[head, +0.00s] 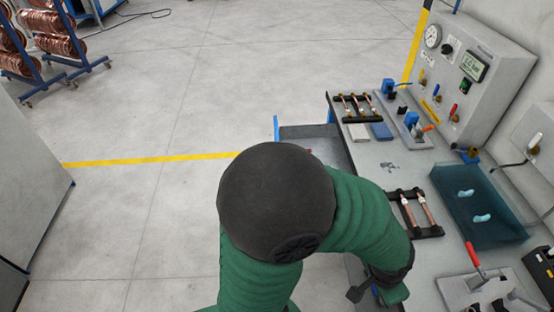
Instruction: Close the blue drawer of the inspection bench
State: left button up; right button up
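The inspection bench (388,160) stands on the right with its grey top. A drawer with a blue front (276,128) sticks out from the bench's left side. It stands open, and part of its grey inside shows at its far end. My green-sleeved arm with its black elbow covers the near part of the drawer. Whether the arm touches the drawer cannot be told. The arm bends at the elbow and runs right and down over the bench's near left edge. I cannot make out gripper fingers on either arm.
On the bench are a gauge panel (478,75), a blue translucent tray (462,232), racks with copper tubes (422,209) and a red-handled clamp (473,256). A grey cabinet (28,180) stands at the left. The floor between has a yellow line (150,160) and is clear.

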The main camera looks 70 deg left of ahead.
aim_at(324, 141)
jog(key=k+j+u, duration=0.1)
jog(key=u, duration=0.3)
jog(key=k+j+u, duration=0.1)
jog(key=u, duration=0.3)
jog(key=j+u, duration=0.15)
jog(key=u, duration=0.2)
jog(key=k+j+u, duration=0.1)
jog(key=u, duration=0.3)
jog(key=j, duration=0.1)
